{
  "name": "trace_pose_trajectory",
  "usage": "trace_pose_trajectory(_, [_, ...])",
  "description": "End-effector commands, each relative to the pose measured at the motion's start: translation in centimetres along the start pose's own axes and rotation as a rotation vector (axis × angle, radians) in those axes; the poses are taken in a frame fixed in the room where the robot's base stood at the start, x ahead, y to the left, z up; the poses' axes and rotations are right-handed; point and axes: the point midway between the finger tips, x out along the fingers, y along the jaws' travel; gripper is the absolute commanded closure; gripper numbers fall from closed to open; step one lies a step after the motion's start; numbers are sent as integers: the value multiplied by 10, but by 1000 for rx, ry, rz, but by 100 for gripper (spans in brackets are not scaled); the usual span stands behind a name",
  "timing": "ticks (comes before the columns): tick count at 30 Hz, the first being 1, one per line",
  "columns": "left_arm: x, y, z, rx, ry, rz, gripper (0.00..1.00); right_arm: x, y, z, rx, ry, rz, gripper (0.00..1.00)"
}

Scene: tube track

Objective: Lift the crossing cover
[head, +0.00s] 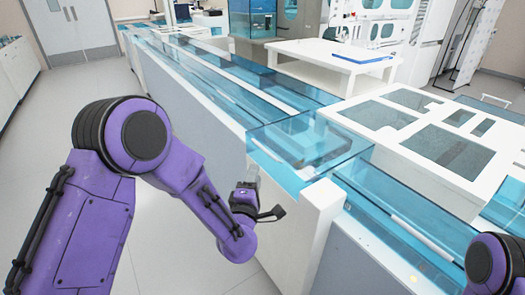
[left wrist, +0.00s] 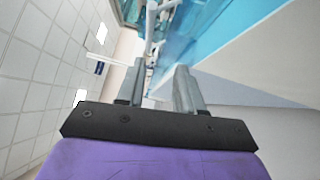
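The crossing cover (head: 275,142) is a translucent blue box over the track, near the middle of the head view. A darker shape shows through it; I cannot tell what it is. A blue translucent surface (left wrist: 210,30) shows beyond the fingers at upper right. My right gripper is out of view.
The blue-covered track (head: 220,82) runs to the back left and continues to the front right. A white panelled unit (head: 440,122) stands right of the cover. A white table (head: 318,68) with a blue tray (head: 362,58) is behind. The floor (head: 165,215) at left is clear.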

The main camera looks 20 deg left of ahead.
Motion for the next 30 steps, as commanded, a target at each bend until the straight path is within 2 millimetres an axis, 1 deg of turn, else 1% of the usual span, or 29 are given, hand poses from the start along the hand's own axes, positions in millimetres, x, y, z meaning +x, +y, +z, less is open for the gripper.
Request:
trace_pose_trajectory(1, [6,11,3,-36,-1,33,64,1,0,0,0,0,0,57])
trace_pose_trajectory(3, [14,18,5,-60,-3,51,64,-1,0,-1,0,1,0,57])
trace_pose_trajectory(5, [23,19,5,-61,-2,51,64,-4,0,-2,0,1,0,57])
trace_pose_trajectory(12, [77,20,4,-56,-1,47,64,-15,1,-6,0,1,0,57])
trace_pose_trajectory(16, [99,20,4,-55,-1,46,64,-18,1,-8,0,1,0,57])
trace_pose_trajectory(18, [106,20,4,-55,-2,45,64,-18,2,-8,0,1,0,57])
trace_pose_trajectory(21, [111,19,4,-53,-2,44,64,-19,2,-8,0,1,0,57])
trace_pose_trajectory(27, [111,19,4,-53,-2,43,64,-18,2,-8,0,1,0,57])
trace_pose_trajectory(28, [111,19,4,-53,-2,43,67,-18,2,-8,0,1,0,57])
trace_pose_trajectory(29, [111,19,4,-53,-2,43,77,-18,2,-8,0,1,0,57])
trace_pose_trajectory(30, [111,19,4,-52,-2,43,90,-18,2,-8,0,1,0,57])
